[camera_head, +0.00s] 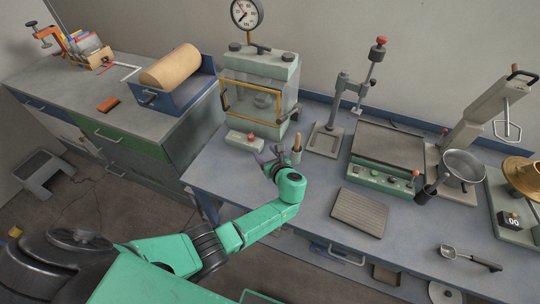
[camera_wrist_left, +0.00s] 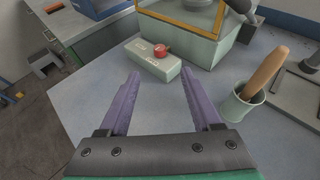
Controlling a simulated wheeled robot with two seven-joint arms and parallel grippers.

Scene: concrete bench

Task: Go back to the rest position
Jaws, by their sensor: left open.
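My left gripper (camera_head: 268,155) reaches over the left end of the blue-grey bench (camera_head: 315,187) on its green arm. In the left wrist view its two purple fingers (camera_wrist_left: 158,105) are spread apart with nothing between them. A pale switch box with a red button (camera_wrist_left: 152,60) lies just beyond the fingertips, apart from them; it also shows in the head view (camera_head: 245,140). A small pale cup holding a wooden-handled tool (camera_wrist_left: 243,102) stands to the right of the fingers. My right gripper is in neither view.
A glass-fronted chamber (camera_head: 260,90) with a gauge stands behind the switch box. A ribbed grey mat (camera_head: 360,212) lies to the right of my left arm.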

